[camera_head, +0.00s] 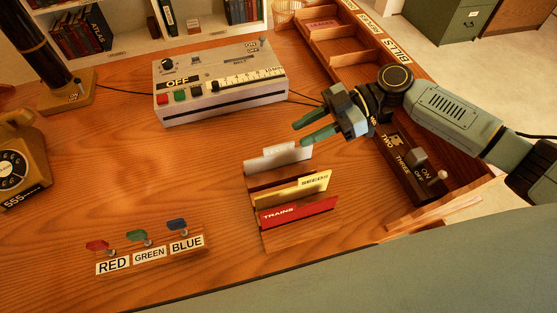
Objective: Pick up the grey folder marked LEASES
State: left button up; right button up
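A light grey folder (270,163) stands in the rear slot of a small wooden rack (299,235) in the head view. The lettering on its tab is too faint to read for certain. A yellow folder marked SEEDS (290,189) and a red folder marked TRAINS (300,212) stand in front of it. My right gripper (299,135) is above and behind the grey folder, its two green fingers pointing left with a gap between them. It is open and empty, and seems apart from the folder. My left gripper is not in view.
A grey control box (222,103) stands behind the rack. A wooden tray with compartments (330,50) and a switch panel (425,180) lie along the right. Red, green and blue labelled keys (150,255) are at front left. A telephone (22,165) stands far left. The desk's middle left is clear.

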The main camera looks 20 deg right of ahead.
aim_at(279, 148)
jog(key=x, duration=0.2)
jog(key=shift+a+f, duration=0.1)
jog(key=shift+a, duration=0.15)
jog(key=p+x, duration=0.1)
jog(key=x, duration=0.3)
jog(key=shift+f, duration=0.3)
jog(key=shift+a+f, duration=0.15)
jog(key=shift+a, duration=0.15)
grip_shut()
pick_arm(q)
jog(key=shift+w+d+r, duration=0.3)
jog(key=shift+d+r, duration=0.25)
